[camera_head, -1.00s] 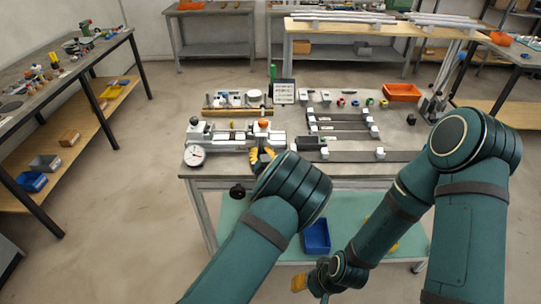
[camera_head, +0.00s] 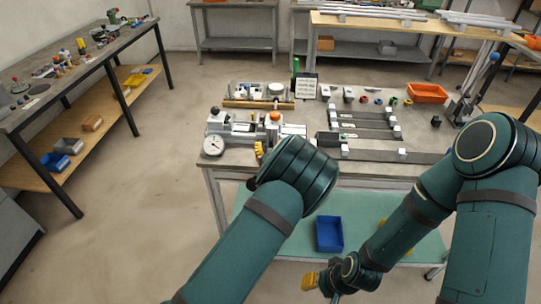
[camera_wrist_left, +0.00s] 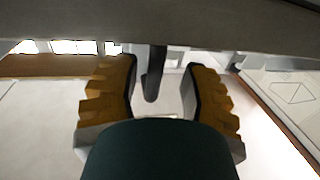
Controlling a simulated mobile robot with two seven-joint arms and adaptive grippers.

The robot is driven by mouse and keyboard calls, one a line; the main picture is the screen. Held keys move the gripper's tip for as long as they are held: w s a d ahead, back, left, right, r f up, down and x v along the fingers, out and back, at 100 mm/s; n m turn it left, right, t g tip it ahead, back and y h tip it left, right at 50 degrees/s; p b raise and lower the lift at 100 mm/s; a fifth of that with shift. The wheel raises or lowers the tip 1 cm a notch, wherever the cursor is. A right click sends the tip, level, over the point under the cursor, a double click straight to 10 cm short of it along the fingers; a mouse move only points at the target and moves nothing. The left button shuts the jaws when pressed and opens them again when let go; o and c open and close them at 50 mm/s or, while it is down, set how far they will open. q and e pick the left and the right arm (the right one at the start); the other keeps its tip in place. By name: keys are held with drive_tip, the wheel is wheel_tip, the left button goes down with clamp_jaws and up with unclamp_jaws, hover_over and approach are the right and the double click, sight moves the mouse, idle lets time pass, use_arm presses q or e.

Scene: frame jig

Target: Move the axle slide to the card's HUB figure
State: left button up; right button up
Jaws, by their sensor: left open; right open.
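The jig (camera_head: 243,136) with the axle slide stands at the front left of the bench. It has a white dial gauge (camera_head: 213,145) and an orange knob (camera_head: 275,117); which part is the slide is unclear. My left gripper (camera_head: 258,149) is at the jig's front edge, mostly hidden by my arm. In the left wrist view its yellow fingers (camera_wrist_left: 160,85) are open, with a dark rounded lever (camera_wrist_left: 153,75) showing between them. My right gripper (camera_head: 312,283) hangs low before the bench, open.
A wooden rack of parts (camera_head: 258,103) lies behind the jig. Dark rails with white blocks (camera_head: 365,133) lie to its right. An orange bin (camera_head: 427,93) is at the back right. A blue bin (camera_head: 329,233) sits on the lower shelf.

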use_arm(q)
drive_tip(key=s+d, duration=0.2)
drive_tip(key=s, duration=0.9)
drive_tip(key=shift+s, duration=0.15)
drive_tip(key=s+a+f+g+h, duration=0.1)
drive_tip(key=s+a+f+g, duration=0.35)
drive_tip(key=f, duration=0.35)
drive_tip(key=s+a+f+g+h, duration=0.1)
drive_tip(key=s+a+f+g, duration=0.2)
drive_tip(key=s+f+g, duration=0.4)
drive_tip(key=s+d+f+g+h, duration=0.1)
drive_tip(key=s+g+h, duration=0.3)
drive_tip(key=s, duration=1)
drive_tip(key=shift+s+d+m+h, duration=0.2)
drive_tip(key=shift+d+m+h, duration=0.1)
drive_tip(key=shift+d+h, duration=0.25)
drive_tip(key=shift+w+g, duration=0.1)
drive_tip(key=shift+g, duration=0.15)
drive_tip(key=shift+c, duration=0.2)
